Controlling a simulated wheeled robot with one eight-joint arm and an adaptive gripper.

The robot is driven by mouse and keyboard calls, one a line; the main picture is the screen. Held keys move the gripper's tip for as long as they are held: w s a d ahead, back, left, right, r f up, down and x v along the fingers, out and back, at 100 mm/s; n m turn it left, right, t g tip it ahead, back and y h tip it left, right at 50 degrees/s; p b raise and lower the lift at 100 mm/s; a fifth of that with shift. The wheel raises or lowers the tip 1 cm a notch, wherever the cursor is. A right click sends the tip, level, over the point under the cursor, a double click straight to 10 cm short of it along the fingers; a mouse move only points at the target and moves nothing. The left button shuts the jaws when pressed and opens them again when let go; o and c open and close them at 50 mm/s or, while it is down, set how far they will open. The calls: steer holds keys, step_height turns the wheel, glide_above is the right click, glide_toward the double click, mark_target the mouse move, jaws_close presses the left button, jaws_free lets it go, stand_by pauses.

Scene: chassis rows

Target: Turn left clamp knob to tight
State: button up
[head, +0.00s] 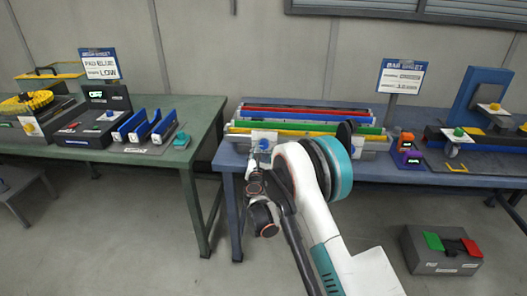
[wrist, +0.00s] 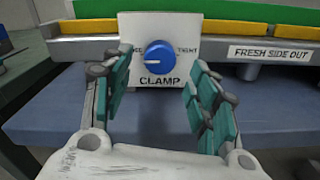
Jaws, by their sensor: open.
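The blue clamp knob (wrist: 159,57) sits on a white plate (wrist: 143,81) marked CLAMP, with TIGHT at its right and a partly hidden word ending in EE at its left. A white mark on the knob points left, away from TIGHT. The knob also shows in the head view (head: 264,144) at the left end of the blue bench. My gripper (wrist: 158,100) is open and empty. Its teal-padded fingers are spread to the left and right, in front of and below the knob, apart from it. My gripper's tip area (head: 259,163) is at the bench's front edge.
Long coloured bars (head: 310,114) lie in a rack behind the plate. A FRESH SIDE OUT label (wrist: 268,54) is right of the knob. Small orange and purple blocks (head: 408,150) stand farther right. A green bench (head: 190,155) stands left across a gap; a grey box (head: 440,250) is on the floor.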

mark_target(264, 146)
steer(key=shift+w+d+b, duration=0.1)
steer(key=shift+w+b, duration=0.45)
steer(key=shift+w, duration=1.8)
steer(key=c, duration=1.1)
